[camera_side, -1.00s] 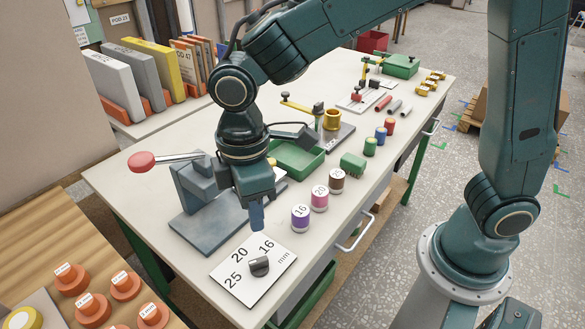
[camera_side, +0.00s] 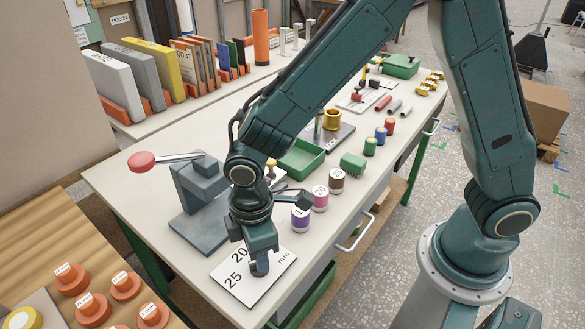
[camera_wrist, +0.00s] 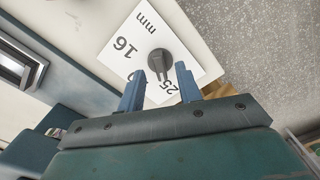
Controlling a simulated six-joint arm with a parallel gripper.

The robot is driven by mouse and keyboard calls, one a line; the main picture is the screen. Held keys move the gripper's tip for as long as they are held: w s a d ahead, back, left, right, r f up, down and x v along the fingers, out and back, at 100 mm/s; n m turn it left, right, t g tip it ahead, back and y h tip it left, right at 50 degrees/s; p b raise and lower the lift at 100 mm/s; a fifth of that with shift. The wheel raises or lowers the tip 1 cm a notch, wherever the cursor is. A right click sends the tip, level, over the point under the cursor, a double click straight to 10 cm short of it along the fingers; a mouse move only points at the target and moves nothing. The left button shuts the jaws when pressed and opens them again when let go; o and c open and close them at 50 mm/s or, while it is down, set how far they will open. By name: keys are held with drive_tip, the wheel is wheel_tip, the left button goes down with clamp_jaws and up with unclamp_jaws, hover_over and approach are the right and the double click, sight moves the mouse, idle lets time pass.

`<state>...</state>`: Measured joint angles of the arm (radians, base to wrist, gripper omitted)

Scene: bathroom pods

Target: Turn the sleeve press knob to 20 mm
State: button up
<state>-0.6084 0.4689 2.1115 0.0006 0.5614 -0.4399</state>
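The black knob (camera_wrist: 158,58) sits on a white dial plate (camera_side: 226,271) marked 16, 20, 25 and mm, at the near end of the bench. In the wrist view the plate (camera_wrist: 110,62) shows 16 and 25, while the 20 is mostly hidden behind a finger. My gripper (camera_side: 259,268) points down over the knob and hides it in the side view. In the wrist view my gripper (camera_wrist: 160,69) is open, with its two blue fingers apart on either side of the knob's near part. I cannot tell whether they touch it. Which number the knob points to is unclear.
The grey press (camera_side: 200,195) with its red-ended lever (camera_side: 142,161) stands close behind and left of my gripper. Numbered spools, including a purple one (camera_side: 300,218) and a pink one (camera_side: 320,198), stand to the right. A green tray (camera_side: 303,157) lies farther back.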

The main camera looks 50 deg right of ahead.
drive_tip(key=shift+f, duration=1)
clamp_jaws()
drive_tip(key=shift+m, duration=0.5)
drive_tip(key=m, duration=1)
drive_tip(key=shift+a+m, duration=0.1)
drive_tip(key=shift+m, duration=0.3)
